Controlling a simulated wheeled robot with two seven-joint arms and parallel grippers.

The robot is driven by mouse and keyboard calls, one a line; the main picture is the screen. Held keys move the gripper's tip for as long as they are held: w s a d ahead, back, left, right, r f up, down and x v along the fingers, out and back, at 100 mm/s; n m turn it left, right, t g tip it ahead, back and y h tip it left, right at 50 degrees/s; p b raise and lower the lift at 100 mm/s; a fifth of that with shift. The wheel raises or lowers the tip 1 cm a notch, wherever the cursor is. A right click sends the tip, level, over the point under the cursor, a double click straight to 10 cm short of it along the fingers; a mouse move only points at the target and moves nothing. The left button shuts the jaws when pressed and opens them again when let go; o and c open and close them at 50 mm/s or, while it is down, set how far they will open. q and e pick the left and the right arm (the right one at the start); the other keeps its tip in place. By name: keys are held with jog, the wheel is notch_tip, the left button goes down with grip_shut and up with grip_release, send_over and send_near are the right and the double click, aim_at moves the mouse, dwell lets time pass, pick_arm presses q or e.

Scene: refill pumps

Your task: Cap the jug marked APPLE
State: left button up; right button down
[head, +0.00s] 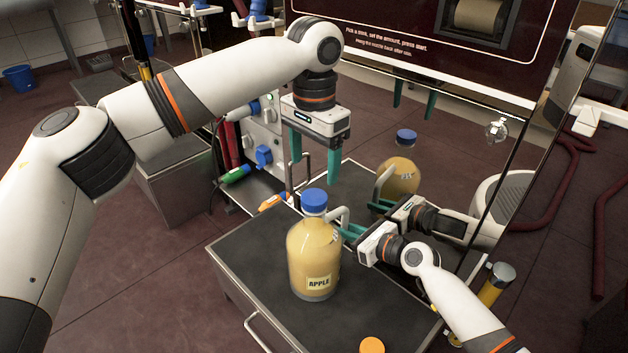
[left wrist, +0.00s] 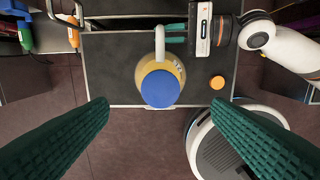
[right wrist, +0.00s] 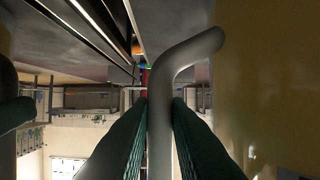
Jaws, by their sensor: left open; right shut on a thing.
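The jug marked APPLE (head: 314,255) stands upright on the dark cart top, full of yellow liquid. A blue cap (head: 314,201) lines up over its mouth and hides the neck; in the left wrist view the cap (left wrist: 160,88) covers the jug's top. The reflection shows the cap (head: 405,136) apart from and above the jug, with a gap, so it appears in the air. My left gripper (head: 316,167) is open above, fingers to either side and not touching the cap. My right gripper (head: 352,235) is shut on the jug's pale handle (right wrist: 162,110).
An orange cap (head: 371,345) lies on the cart top (head: 245,245) near its front edge. A dark machine panel (head: 420,40) stands behind, with a reflective surface below showing the jug and grippers. The cart's left side is clear.

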pick_arm(q)
jog(key=shift+r, duration=2.25)
pick_arm(e)
jog(key=c, duration=1.3)
grip_release()
pick_arm(q)
notch_tip(320, 180, up, 5)
jog(key=p, duration=0.5)
pick_arm(e)
jog(key=v, duration=1.2)
pick_arm(q)
jog(key=shift+f, duration=0.1)
pick_arm(e)
jog(key=shift+r, duration=0.1)
